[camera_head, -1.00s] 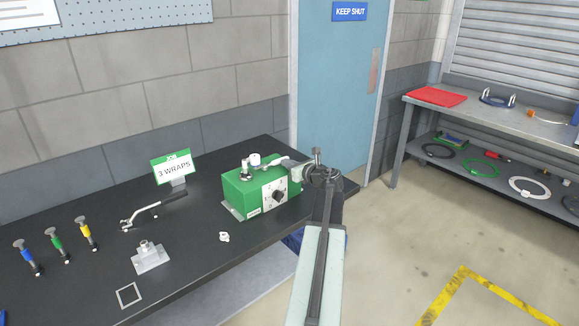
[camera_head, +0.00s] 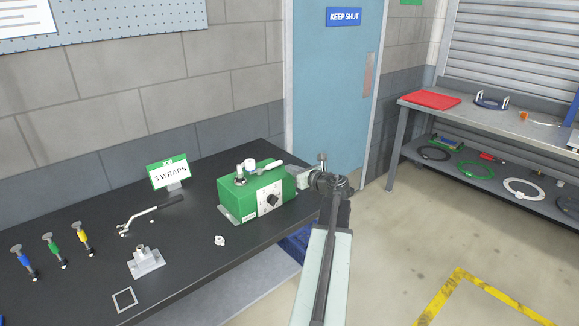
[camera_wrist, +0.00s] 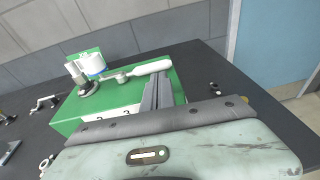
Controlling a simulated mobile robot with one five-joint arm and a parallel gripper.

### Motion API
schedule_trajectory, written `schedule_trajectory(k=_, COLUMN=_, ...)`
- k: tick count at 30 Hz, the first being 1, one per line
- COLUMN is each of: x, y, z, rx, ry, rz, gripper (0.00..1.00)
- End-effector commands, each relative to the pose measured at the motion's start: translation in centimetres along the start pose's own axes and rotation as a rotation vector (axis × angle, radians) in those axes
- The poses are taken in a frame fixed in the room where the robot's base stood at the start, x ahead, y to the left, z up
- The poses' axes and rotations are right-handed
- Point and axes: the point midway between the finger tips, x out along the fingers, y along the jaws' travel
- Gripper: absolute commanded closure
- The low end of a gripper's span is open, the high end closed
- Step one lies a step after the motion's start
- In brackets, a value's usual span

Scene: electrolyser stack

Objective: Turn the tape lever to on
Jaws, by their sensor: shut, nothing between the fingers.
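The green tape machine (camera_head: 240,203) stands on the black bench, with a black dial on its white front plate. The white tape lever (camera_head: 268,166) lies across its top, its handle pointing right and back; it also shows in the wrist view (camera_wrist: 150,68). A white tape roll (camera_wrist: 92,64) and a metal post stand left of the lever. My gripper (camera_head: 303,178) is shut and empty at the machine's right end. In the wrist view its grey fingers (camera_wrist: 158,92) are in front of the lever's handle; I cannot tell whether they touch it. The lever's on and off marks are not readable.
A "3 WRAPS" sign (camera_head: 168,173), a metal hand tool (camera_head: 148,216), a metal block (camera_head: 146,262) and several coloured tools are on the bench (camera_head: 195,265). A small white part (camera_head: 220,241) lies before the machine. A blue door (camera_head: 325,95) is behind.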

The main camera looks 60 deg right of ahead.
Motion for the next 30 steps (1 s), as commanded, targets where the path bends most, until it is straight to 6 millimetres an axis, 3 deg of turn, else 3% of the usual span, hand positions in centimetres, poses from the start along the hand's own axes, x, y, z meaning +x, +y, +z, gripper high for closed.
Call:
schedule_trajectory(k=1, x=-1.8, y=0.2, z=0.2, rx=0.000, ry=0.000, rz=-0.002, gripper=1.00)
schedule_trajectory(k=3, x=-3.7, y=0.0, z=0.2, rx=-0.001, ry=0.001, rz=-0.001, gripper=1.00)
schedule_trajectory(k=10, x=-7.8, y=-0.3, z=0.1, rx=-0.001, ry=0.001, rz=0.001, gripper=1.00)
schedule_trajectory(k=24, x=-8.8, y=-0.6, z=0.1, rx=-0.002, ry=0.002, rz=0.001, gripper=1.00)
schedule_trajectory(k=30, x=-9.5, y=-0.6, z=4.0, rx=-0.002, ry=0.002, rz=0.000, gripper=1.00)
